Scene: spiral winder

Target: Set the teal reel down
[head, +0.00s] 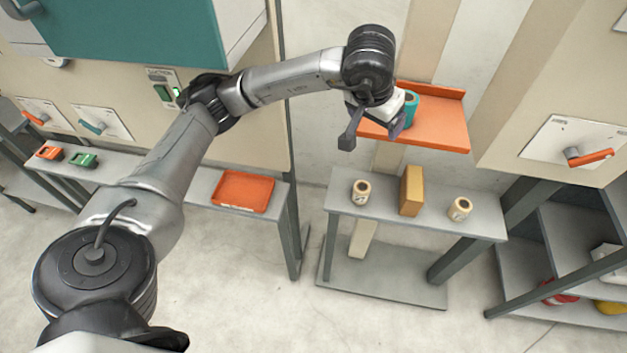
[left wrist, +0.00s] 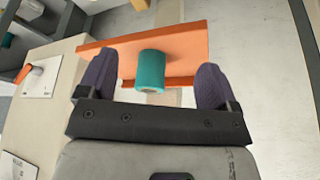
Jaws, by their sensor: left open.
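The teal reel (head: 411,108) is on the orange wall shelf (head: 440,128), partly hidden behind my left gripper (head: 380,122) in the head view. My left gripper (left wrist: 152,88) is open, with a finger on each side of the reel and gaps showing on both sides. My right gripper is in neither view.
Below the shelf, a grey bench (head: 430,216) holds two cream rolls (head: 361,192) (head: 460,209) and a tan block (head: 411,190). An orange tray (head: 243,191) sits on the left bench. An orange-handled panel (head: 575,150) is on the right.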

